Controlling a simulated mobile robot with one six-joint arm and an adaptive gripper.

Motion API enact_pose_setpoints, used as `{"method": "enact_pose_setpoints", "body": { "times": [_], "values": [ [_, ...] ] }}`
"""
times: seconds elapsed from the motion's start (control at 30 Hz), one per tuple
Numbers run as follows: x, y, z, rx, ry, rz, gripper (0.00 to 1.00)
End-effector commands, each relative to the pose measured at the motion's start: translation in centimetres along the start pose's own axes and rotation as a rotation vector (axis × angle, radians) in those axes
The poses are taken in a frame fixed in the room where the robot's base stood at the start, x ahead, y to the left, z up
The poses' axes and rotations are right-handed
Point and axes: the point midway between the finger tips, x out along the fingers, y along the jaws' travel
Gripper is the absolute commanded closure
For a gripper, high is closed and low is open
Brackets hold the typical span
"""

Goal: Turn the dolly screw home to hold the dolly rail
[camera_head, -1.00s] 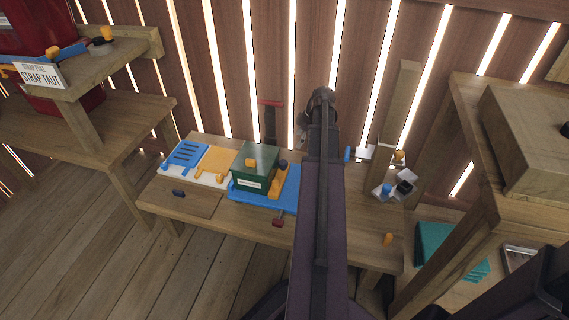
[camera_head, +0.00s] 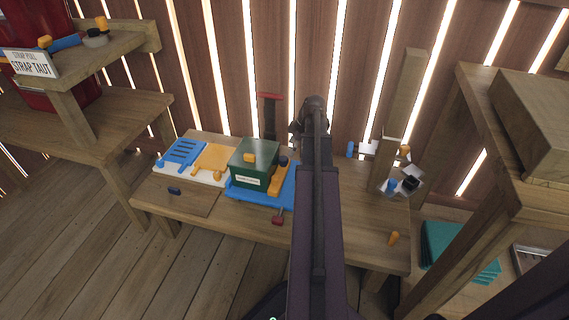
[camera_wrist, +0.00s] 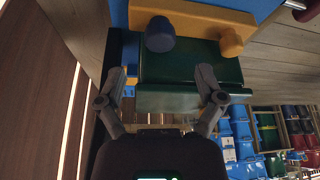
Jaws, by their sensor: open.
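The dolly is a blue base (camera_head: 235,194) on the bench, carrying a green box (camera_head: 252,172). A yellow rail (camera_head: 279,173) lies along the box's right side, with a dark blue knob, likely the dolly screw (camera_head: 283,161), on it. In the wrist view the yellow rail (camera_wrist: 205,17), the dark knob (camera_wrist: 160,36) and the green box (camera_wrist: 190,70) are close up. My gripper (camera_wrist: 162,82) is open, its fingers apart in front of the green box, with the knob beyond them. Nothing is held. I cannot tell whether a finger touches the box. My arm hides the gripper in the head view.
A blue slotted plate (camera_head: 182,152) and a yellow plate (camera_head: 211,158) lie left of the dolly. A red-handled clamp (camera_head: 270,97) stands behind.

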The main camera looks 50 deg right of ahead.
Motion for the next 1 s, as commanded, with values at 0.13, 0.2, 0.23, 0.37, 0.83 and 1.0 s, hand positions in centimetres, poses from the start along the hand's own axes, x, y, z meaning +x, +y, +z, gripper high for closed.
{"method": "enact_pose_setpoints", "body": {
  "times": [0.13, 0.2, 0.23, 0.37, 0.83, 1.0],
  "values": [
    [1.6, 0.0, 0.2, 0.000, 0.000, 0.000, 0.13],
    [2.2, 0.0, 0.2, -0.001, 0.000, 0.000, 0.13],
    [2.4, 0.0, 0.2, -0.001, 0.000, 0.000, 0.13],
    [3.5, 0.0, 0.2, -0.001, 0.000, 0.000, 0.13],
    [6.4, 0.0, 0.1, 0.000, 0.000, 0.001, 0.13],
    [6.6, 0.0, 0.1, 0.000, 0.000, 0.001, 0.13]
  ]
}}
